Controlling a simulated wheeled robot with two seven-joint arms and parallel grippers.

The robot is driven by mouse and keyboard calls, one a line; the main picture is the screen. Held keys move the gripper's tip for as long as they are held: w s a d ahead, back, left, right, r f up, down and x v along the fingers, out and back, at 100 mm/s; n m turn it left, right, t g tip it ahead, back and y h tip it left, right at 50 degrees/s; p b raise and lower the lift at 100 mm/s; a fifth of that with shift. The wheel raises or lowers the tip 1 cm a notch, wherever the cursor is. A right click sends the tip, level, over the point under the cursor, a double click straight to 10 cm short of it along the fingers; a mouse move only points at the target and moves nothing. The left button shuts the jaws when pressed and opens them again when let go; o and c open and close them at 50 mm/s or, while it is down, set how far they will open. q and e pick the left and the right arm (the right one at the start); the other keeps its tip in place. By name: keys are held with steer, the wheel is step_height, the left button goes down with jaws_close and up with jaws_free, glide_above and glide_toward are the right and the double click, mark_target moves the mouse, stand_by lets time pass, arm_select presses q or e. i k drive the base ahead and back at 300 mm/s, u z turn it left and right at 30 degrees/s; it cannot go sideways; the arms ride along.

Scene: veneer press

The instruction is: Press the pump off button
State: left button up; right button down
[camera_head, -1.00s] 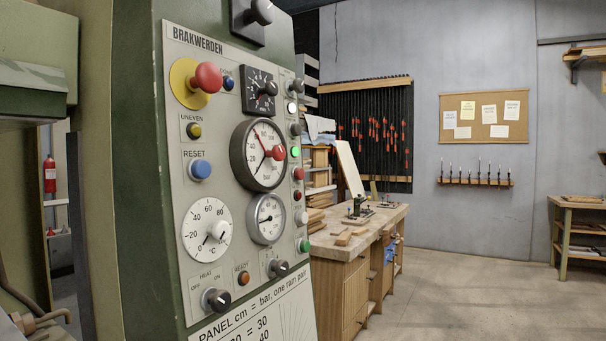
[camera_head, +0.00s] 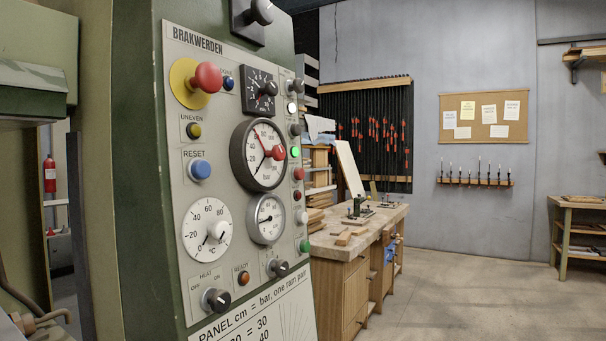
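The green press column carries a grey BRAKWERDEN control panel (camera_head: 205,130). I see no readable label that marks pump off. A large red mushroom button (camera_head: 207,77) on a yellow base and a blue RESET button (camera_head: 201,169) are on the left. Neither gripper is in view.
The bar gauge (camera_head: 258,155), smaller gauge (camera_head: 266,218), temperature dial (camera_head: 206,230) and black selector knobs (camera_head: 217,300) share the panel. A wooden workbench (camera_head: 343,250) stands behind it on the right. The floor (camera_head: 480,285) to the right is clear.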

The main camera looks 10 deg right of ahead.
mark_target(299, 173)
steer(key=u, duration=1.75)
steer(key=k, duration=0.5)
steer(key=z, duration=0.75)
